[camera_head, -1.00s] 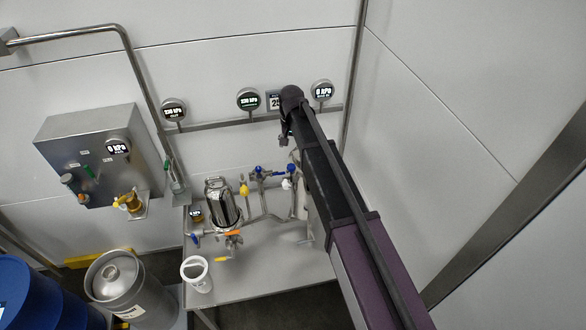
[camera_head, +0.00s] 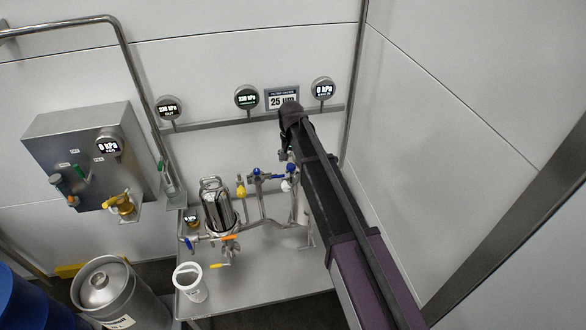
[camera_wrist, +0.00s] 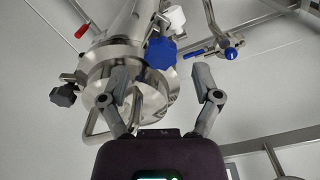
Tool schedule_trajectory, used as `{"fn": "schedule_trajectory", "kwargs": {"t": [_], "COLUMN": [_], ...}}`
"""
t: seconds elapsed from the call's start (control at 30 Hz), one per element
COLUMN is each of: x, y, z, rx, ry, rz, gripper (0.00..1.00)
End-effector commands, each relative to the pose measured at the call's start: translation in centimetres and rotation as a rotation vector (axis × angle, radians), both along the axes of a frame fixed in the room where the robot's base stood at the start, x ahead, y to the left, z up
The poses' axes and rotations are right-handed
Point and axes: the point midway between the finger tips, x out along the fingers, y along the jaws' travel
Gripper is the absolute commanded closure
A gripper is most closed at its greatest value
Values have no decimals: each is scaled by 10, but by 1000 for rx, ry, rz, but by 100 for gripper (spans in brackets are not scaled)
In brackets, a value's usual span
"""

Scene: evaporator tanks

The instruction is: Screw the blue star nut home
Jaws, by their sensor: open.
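The blue star nut (camera_wrist: 160,53) shows in the wrist view at the rim of a steel clamped housing (camera_wrist: 125,75), above and between my fingers. My gripper (camera_wrist: 165,78) is open and empty, its two fingers spread to the left and right below the nut. The nut looks apart from both fingers; how far it is threaded cannot be told. A white star nut (camera_wrist: 173,18) and a dark grey one (camera_wrist: 64,95) sit around the same housing. In the head view my arm (camera_head: 330,190) hides the gripper and much of the housing.
A blue-handled valve (camera_wrist: 230,53) and pipes stand right of the nut in the wrist view. In the head view, the steel table (camera_head: 245,285) carries a shiny canister (camera_head: 216,205) and a white cup (camera_head: 190,282). Gauges (camera_head: 246,97) line the wall; a keg (camera_head: 105,290) stands left.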

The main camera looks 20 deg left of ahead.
Motion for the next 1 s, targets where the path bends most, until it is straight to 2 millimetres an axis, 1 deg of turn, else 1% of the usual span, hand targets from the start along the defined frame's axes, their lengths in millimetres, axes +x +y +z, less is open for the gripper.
{"fn": "schedule_trajectory", "kwargs": {"t": [0.03,0.23,0.4,0.73,0.77,0.8,0.87,0.9,0.97,1.0], "x": [0,0,0,0,0,0,0,0,0,0], "y": [0,0,0,0,0,0,0,0,0,0], "z": [-8,-17,-20,-20,-20,-20,-20,-20,-20,-20], "rx": [0,0,0,0,0,0,0,0,0,0], "ry": [0,0,0,0,0,0,0,0,0,0], "rz": [0,0,0,0,0,0,0,0,0,0], "gripper": [19,19,19,19,22,34,52,63,81,93]}}
